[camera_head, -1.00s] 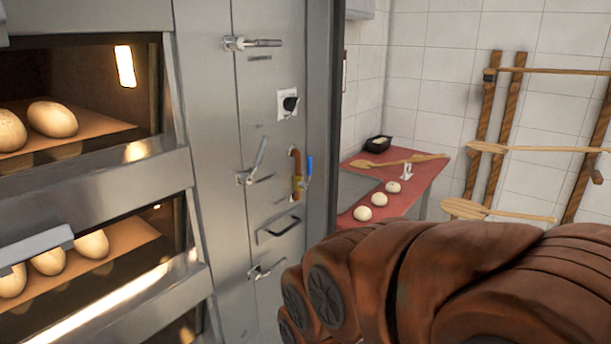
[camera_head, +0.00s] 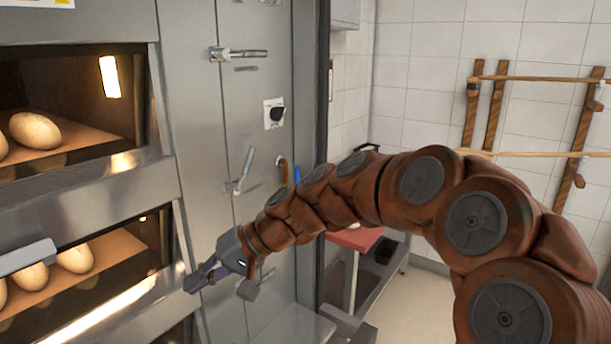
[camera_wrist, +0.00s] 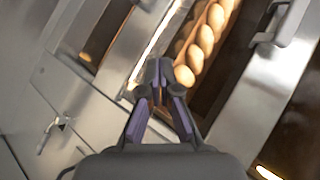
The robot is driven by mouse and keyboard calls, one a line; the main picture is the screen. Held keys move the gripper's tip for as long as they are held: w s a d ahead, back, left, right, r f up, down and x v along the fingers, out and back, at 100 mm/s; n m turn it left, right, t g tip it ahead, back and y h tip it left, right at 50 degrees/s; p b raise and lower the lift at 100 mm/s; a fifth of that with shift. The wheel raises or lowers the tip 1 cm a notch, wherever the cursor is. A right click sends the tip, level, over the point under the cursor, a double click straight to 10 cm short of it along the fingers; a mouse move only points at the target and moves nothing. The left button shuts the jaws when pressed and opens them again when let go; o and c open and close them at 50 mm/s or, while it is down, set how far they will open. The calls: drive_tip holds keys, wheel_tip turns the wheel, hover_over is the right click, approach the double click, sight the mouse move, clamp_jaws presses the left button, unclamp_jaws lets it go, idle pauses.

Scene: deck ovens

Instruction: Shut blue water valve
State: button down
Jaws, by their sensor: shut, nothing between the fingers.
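The blue handle of the water valve (camera_head: 297,174) shows as a small upright strip on the oven's side panel in the head view. My arm covers the rest of the valve, and only the top of its orange-brown pipe (camera_head: 283,168) shows beside it. My gripper (camera_head: 197,282) is low and left of the valve, in front of the oven's lower edge, apart from the blue handle. In the wrist view its fingers (camera_wrist: 159,72) are together and hold nothing. The blue handle cannot be made out in the wrist view.
Silver levers (camera_head: 238,53) (camera_head: 243,172) stick out of the panel, with a black knob (camera_head: 275,113) between them. Lit oven decks with bread lie at left; a lower door handle (camera_head: 27,257) juts out. A red table (camera_head: 355,238) stands behind my arm.

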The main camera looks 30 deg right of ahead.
drive_tip(key=w+d+r+m+t, duration=0.3)
drive_tip(key=w+d+r+t, duration=0.1)
drive_tip(key=w+d, duration=0.5)
drive_tip(key=w+d+m+t+h, duration=0.2)
drive_tip(key=w+d+m+t, duration=0.1)
drive_tip(key=d, duration=1.3)
drive_tip(key=w+d+m+t+h, duration=0.3)
drive_tip(key=d+m+t, duration=0.2)
drive_tip(key=d, duration=1.1)
drive_tip(key=shift+w+f+m+t+h, duration=0.3)
drive_tip(key=shift+m+t, duration=0.1)
drive_tip(key=shift+m, duration=0.3)
drive_tip(key=shift+p+x, duration=1.55)
drive_tip(key=shift+x, duration=3.45)
